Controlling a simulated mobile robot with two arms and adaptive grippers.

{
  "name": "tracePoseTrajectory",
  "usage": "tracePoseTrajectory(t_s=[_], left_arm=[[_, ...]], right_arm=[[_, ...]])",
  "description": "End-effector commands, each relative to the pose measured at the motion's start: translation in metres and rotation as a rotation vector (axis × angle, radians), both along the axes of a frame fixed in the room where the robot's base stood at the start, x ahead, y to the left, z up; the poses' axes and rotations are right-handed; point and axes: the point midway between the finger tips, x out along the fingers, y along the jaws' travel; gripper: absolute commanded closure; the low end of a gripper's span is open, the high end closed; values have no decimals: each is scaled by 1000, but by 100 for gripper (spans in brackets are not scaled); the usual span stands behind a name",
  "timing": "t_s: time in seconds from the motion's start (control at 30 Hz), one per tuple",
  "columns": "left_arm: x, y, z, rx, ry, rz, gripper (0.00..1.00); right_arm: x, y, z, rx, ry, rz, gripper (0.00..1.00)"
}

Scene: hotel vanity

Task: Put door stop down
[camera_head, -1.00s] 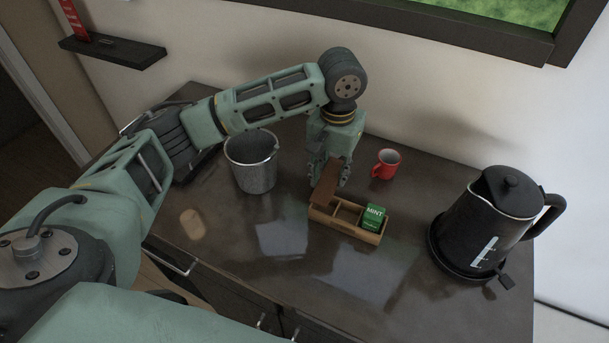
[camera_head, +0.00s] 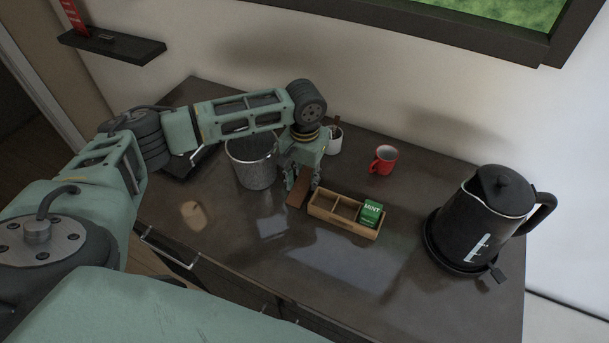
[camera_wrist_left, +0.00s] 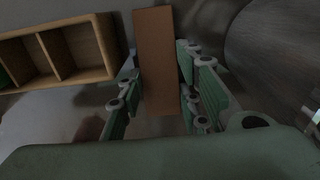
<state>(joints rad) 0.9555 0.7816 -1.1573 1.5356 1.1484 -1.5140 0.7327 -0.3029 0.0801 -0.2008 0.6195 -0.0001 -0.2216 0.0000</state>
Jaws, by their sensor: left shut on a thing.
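The door stop (camera_head: 297,194) is a brown wooden piece. My left gripper (camera_head: 301,186) is shut on it, low over the dark counter, between the metal bucket and the wooden tea box. In the left wrist view the door stop (camera_wrist_left: 156,60) lies between the two green fingers (camera_wrist_left: 157,92) and reaches out past their tips. I cannot tell whether its lower end touches the counter. My right gripper is not in view.
The wooden tea box (camera_head: 337,222) with a green mint packet (camera_head: 371,213) stands just right of the door stop. The metal bucket (camera_head: 252,168) is close on the left. A red mug (camera_head: 383,160), a white cup (camera_head: 334,142) and a black kettle (camera_head: 482,218) stand around. The front counter is clear.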

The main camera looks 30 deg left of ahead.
Motion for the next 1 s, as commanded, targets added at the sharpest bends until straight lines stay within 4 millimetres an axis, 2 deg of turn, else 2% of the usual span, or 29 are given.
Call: tracePoseTrajectory(t_s=[0.13,0.17,0.23,0.53,0.67,0.77,1.0], left_arm=[[0,0,-2,0,0,0,99],[0,0,-3,0,0,0,66],[0,0,-3,0,0,0,60],[0,0,-2,0,-1,0,60],[1,0,6,-1,-2,1,60],[1,0,21,-1,-5,0,60],[2,-1,73,-3,-5,0,60]], right_arm=[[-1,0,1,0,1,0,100],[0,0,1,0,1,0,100],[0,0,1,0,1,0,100],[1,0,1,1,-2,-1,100],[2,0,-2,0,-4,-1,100],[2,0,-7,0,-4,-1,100],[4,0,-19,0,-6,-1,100]])
